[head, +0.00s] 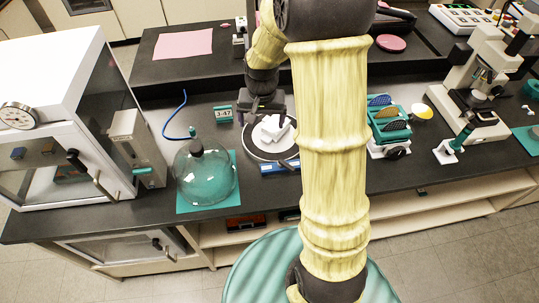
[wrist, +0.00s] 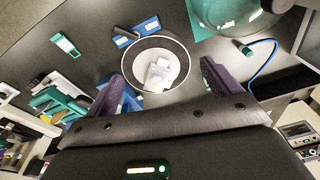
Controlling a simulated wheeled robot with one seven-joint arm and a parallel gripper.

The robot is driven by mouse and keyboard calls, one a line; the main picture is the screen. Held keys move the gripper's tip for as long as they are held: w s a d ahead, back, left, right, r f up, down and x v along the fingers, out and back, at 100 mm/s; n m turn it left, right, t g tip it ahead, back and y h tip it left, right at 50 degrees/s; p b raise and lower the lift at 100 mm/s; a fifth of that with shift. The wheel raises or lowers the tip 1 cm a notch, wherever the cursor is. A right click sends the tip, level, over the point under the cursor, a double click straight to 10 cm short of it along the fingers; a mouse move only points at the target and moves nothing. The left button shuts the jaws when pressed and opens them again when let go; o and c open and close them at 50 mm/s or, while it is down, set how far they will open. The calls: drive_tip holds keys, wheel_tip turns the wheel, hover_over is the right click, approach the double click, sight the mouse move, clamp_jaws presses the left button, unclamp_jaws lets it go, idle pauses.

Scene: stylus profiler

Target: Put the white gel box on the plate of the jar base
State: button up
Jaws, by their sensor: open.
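The white gel box (head: 274,128) sits on the white round plate of the jar base (head: 256,147), which has a dark rim. In the wrist view the gel box (wrist: 159,74) lies inside the rim of the jar base (wrist: 176,44), toward my gripper's side. The box looks stepped, and its exact contact with the plate is hard to tell. My gripper (wrist: 160,73) is open, its two purple fingers apart on either side of the box. In the head view my gripper (head: 263,106) is just above and behind the box, and my arm hides part of the right side.
A clear glass dome (head: 206,182) stands on a teal mat left of the jar base. A blue item (head: 279,168) lies at its front edge. A timer (head: 223,114) and blue cable (head: 172,122) are behind left. A teal rack (head: 390,125) and microscope stand right.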

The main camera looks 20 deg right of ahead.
drive_tip(key=s+a+r+n, duration=0.1)
drive_tip(key=s+n, duration=0.1)
drive_tip(key=s, duration=0.5)
drive_tip(key=s+a+r+n+t, duration=0.1)
drive_tip(key=s+a+n, duration=0.1)
drive_tip(key=s, duration=0.5)
drive_tip(key=shift+s+r, duration=0.25)
drive_tip(key=shift+s, duration=0.1)
